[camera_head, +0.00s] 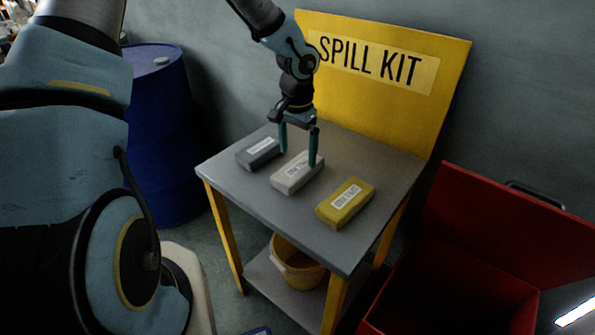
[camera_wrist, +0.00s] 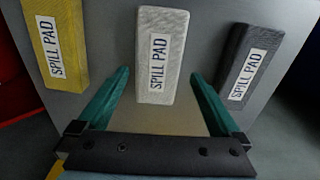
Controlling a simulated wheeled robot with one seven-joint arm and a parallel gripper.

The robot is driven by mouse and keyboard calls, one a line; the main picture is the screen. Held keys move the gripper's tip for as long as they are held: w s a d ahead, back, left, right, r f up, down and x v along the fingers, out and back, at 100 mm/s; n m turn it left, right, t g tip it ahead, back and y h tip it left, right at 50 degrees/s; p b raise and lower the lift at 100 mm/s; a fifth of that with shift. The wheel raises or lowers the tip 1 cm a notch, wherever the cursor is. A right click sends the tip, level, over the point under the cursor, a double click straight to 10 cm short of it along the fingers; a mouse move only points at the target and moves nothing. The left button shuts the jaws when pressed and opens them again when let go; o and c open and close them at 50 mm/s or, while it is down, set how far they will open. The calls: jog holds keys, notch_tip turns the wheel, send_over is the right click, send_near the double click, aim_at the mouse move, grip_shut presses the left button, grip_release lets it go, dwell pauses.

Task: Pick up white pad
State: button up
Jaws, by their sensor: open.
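The white pad (camera_head: 297,173) lies flat in the middle of the grey table top, between a dark grey pad (camera_head: 259,153) on its left and a yellow pad (camera_head: 345,203) on its right. My gripper (camera_head: 298,158) is open, pointing down at the white pad. In the wrist view the white pad (camera_wrist: 161,55), labelled SPILL PAD, lies ahead between the two teal fingers of my gripper (camera_wrist: 160,82), which hold nothing. The yellow pad (camera_wrist: 54,45) is on the left there and the dark pad (camera_wrist: 244,62) on the right. Whether the fingertips are level with the pad is unclear.
A yellow SPILL KIT board (camera_head: 385,75) stands behind the table (camera_head: 385,170). A yellow bucket (camera_head: 297,265) sits on its lower shelf. A red open-lidded bin (camera_head: 455,290) is at the right, a blue barrel (camera_head: 160,120) at the left. Bare table surrounds the pads.

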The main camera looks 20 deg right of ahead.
aim_at(298, 166)
jog(key=shift+s+f+p, duration=0.15)
jog(key=shift+f+p, duration=0.55)
jog(key=shift+f, duration=2.1)
jog(key=c, duration=1.3)
notch_tip(298, 166, up, 10)
jog(key=shift+r+b, duration=0.1)
jog(key=shift+b, duration=0.55)
jog(key=o, duration=1)
jog(key=shift+c, duration=0.2)
jog(key=c, duration=0.6)
